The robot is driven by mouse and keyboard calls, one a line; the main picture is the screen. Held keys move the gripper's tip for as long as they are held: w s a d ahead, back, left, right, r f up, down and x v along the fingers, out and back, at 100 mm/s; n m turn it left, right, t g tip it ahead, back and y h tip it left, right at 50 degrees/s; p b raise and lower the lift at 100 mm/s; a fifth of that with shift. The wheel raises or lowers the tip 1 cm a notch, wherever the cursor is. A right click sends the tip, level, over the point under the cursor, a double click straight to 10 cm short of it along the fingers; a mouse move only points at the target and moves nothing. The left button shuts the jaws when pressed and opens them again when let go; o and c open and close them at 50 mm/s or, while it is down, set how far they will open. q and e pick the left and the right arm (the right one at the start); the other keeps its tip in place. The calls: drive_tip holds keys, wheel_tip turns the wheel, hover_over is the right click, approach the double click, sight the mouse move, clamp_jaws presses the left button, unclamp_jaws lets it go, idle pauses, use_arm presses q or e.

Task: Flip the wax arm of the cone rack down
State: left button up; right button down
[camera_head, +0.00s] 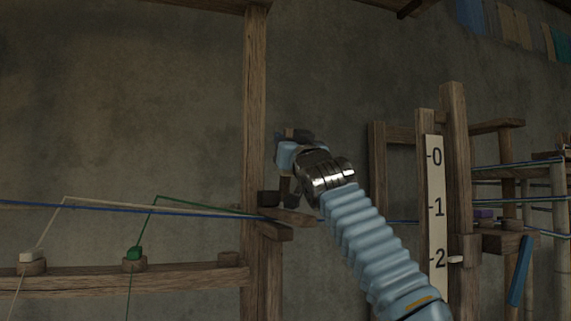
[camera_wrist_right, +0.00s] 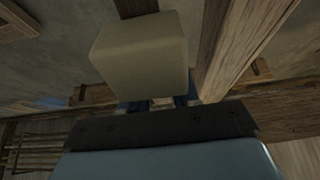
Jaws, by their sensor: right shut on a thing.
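The wooden post of the cone rack (camera_head: 256,110) stands upright left of centre in the head view. My right gripper (camera_head: 287,156) is just right of this post, above the small wooden brackets (camera_head: 289,216). In the right wrist view a pale, cream-coloured block (camera_wrist_right: 143,52), which looks like the wax of the wax arm, sits just beyond the jaws. My right gripper (camera_wrist_right: 160,103) is shut on a small part below this block, mostly hidden by the gripper body. In the head view my gripper hides most of the wax arm, so its angle cannot be told. My left gripper is out of view.
A rail (camera_head: 180,279) at lower left carries a white cone (camera_head: 32,257) and a green cone (camera_head: 134,254). Threads run from them to the post. A numbered white scale (camera_head: 436,215) stands on the loom frame at right, close to my right arm.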

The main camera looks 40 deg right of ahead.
drive_tip(key=shift+s, duration=0.1)
drive_tip(key=c, duration=0.9)
unclamp_jaws()
drive_tip(key=shift+f, duration=0.1)
drive_tip(key=shift+s+a+f+b, duration=0.15)
drive_tip(key=shift+s+b, duration=0.1)
drive_tip(key=shift+b, duration=0.15)
drive_tip(key=b+v, duration=0.8)
drive_tip(key=v, duration=0.3)
drive_tip(key=shift+s+f, duration=0.15)
drive_tip(key=shift+f, duration=0.05)
